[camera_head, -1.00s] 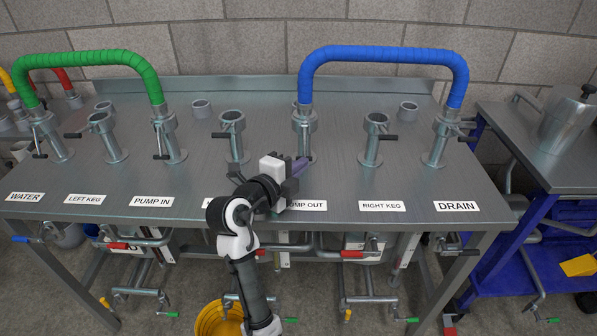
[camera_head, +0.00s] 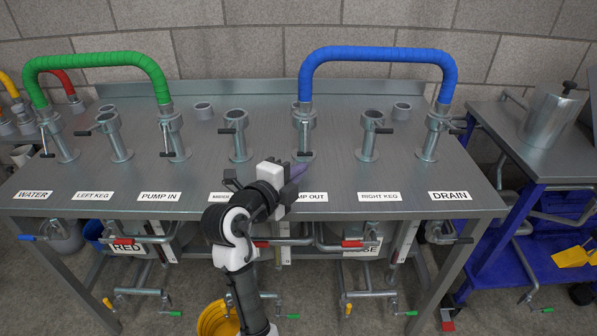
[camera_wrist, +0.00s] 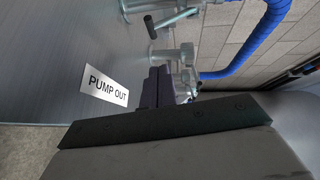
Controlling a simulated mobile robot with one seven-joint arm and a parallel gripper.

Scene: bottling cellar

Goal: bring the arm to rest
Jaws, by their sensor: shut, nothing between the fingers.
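My gripper (camera_head: 298,172) is above the front part of the steel table (camera_head: 200,172), close to the PUMP OUT label (camera_head: 313,197), which it partly covers in the head view. Its fingers are shut and hold nothing. In the wrist view the dark fingers (camera_wrist: 157,88) lie together, with the PUMP OUT label (camera_wrist: 106,88) to their left. My arm reaches up from the bottom of the head view with its elbow bent.
A blue hose (camera_head: 380,54) joins the PUMP OUT and DRAIN ports. A green hose (camera_head: 95,58) joins WATER and PUMP IN. The middle port (camera_head: 237,140) and right keg port (camera_head: 369,140) stand without hoses. A blue cart (camera_head: 540,230) is on the right.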

